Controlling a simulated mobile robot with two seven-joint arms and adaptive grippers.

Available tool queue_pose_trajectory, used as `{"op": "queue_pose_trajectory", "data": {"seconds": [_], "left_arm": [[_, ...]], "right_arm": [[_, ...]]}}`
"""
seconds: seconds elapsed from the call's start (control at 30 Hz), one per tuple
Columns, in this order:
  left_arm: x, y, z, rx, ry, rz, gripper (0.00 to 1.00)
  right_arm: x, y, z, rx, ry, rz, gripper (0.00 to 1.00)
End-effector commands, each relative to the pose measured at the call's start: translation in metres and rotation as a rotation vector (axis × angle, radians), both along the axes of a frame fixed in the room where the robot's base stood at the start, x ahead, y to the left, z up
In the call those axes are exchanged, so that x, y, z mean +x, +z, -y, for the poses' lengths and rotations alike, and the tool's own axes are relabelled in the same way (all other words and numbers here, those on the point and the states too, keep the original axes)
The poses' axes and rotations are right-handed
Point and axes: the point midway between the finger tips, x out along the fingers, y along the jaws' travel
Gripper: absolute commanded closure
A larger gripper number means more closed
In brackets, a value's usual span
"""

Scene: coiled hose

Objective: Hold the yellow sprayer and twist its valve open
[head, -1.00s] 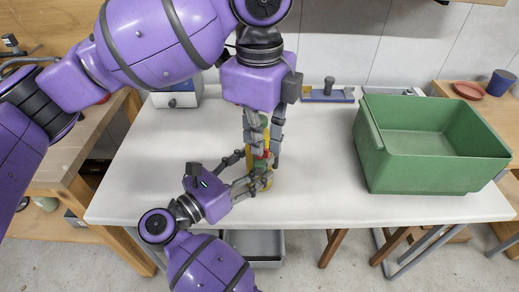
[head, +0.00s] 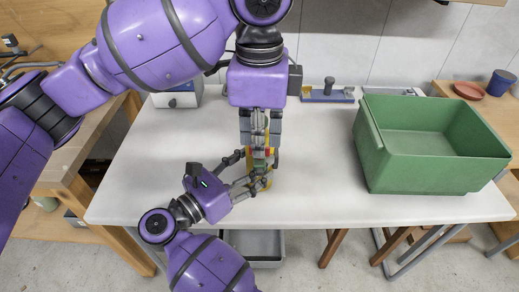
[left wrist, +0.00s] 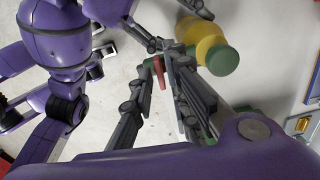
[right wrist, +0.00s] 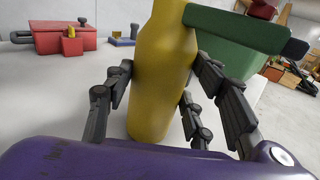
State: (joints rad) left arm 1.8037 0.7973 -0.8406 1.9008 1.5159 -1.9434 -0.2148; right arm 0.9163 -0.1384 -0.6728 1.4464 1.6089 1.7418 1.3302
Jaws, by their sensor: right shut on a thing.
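The yellow sprayer (right wrist: 163,75) stands upright on the table, and my right gripper (head: 262,178) is shut around its body. In the right wrist view its fingers lie on either side of the yellow body, and a green bar with a red part shows above. My left gripper (head: 259,145) points down over the top of the sprayer. In the left wrist view its fingers stand apart with the small red valve handle (left wrist: 159,72) between them, and a gap shows beside it. The yellow sprayer (left wrist: 203,48) lies just beyond. The left fingers hide much of the sprayer's top in the head view.
A large green crate (head: 430,150) stands on the white table (head: 310,207) to the right.

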Motion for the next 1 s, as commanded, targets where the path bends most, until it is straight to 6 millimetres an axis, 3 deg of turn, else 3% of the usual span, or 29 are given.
{"op": "queue_pose_trajectory", "data": {"seconds": [0.37, 1.0], "left_arm": [[0.0, 0.004, 0.0, 0.0, -0.001, 0.0, 0.82], [0.0, 0.055, 0.0, 0.0, -0.001, 0.001, 0.82]], "right_arm": [[0.0, 0.0, 0.0, 0.0, -0.001, -0.001, 0.88], [0.0, 0.0, 0.0, 0.0, -0.001, -0.001, 0.88]]}}
